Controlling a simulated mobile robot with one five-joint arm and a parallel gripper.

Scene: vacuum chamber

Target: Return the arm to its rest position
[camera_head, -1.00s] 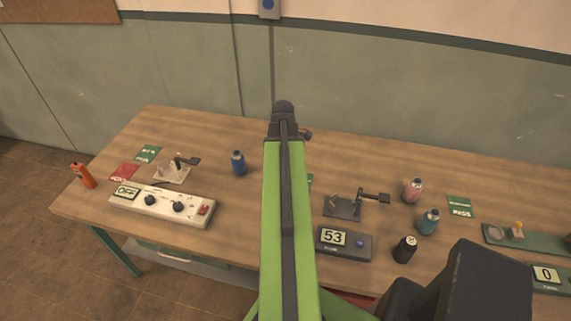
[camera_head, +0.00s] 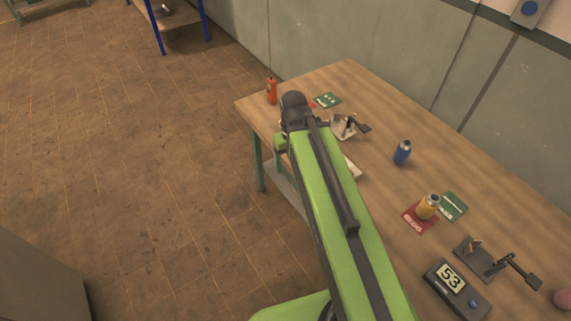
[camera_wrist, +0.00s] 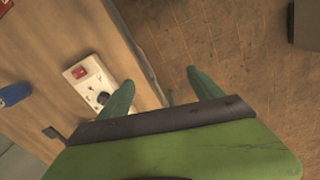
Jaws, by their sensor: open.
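My green arm reaches away from the camera in the head view and ends at a dark wrist joint in front of the wooden table (camera_head: 385,215). My gripper shows in the wrist view (camera_wrist: 160,90), its two green fingers spread apart with nothing between them. The left finger overlaps the white control box (camera_wrist: 90,78) on the table. The right finger is over the brown tiled floor. In the head view the arm hides most of that box, and the fingers cannot be made out.
On the table are an orange can (camera_head: 271,91), a blue can (camera_head: 402,152), a yellow can (camera_head: 427,207) at a red card (camera_head: 415,222), and a box reading 53 (camera_head: 452,283). Tiled floor (camera_head: 130,160) is open on the left. A blue-legged table (camera_head: 180,22) stands farther back.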

